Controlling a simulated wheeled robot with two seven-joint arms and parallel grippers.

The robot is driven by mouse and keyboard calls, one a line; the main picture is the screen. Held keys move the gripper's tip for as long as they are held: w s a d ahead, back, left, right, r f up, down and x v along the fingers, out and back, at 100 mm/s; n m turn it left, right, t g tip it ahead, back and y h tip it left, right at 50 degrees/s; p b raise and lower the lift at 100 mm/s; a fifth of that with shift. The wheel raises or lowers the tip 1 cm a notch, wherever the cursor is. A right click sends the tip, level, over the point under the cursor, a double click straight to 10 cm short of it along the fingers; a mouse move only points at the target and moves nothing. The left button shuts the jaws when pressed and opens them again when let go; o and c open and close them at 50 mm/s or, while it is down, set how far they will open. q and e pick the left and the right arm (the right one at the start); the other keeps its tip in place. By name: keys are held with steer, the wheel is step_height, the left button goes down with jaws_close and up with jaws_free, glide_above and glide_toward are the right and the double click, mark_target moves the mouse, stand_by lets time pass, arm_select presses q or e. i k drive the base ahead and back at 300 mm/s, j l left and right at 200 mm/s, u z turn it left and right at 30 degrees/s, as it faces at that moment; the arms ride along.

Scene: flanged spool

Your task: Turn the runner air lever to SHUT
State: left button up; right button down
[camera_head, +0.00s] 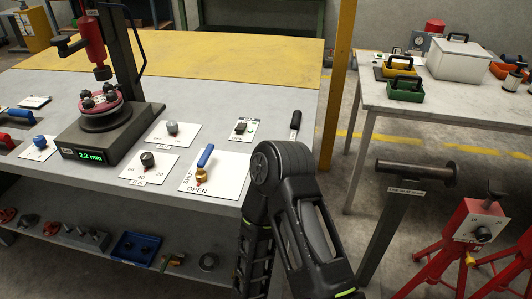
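A lever with a blue handle (206,156) and a brass body (201,175) sits on a white plate (226,178) near the front of the grey bench. The plate reads OPEN along its front edge and has another word, which looks like SHUT, running up its left side. The blue handle points toward the back of the bench, tilted slightly right. A small red mark at the brass body is on the OPEN side. My black arm is folded just right of the plate, its bent joint close to it. Neither gripper shows, and nothing visible touches the lever.
Plates with a black knob (148,159), a grey knob (172,127) and a switch (241,128) surround the lever plate. A spool fixture (104,129) with a "2.2 mm" display stands left. A black-handled lever (295,122) is at the bench's right edge. Red stands (475,222) stand on the floor right.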

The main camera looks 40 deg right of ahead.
mark_target(201, 175)
steer(key=z, duration=0.75)
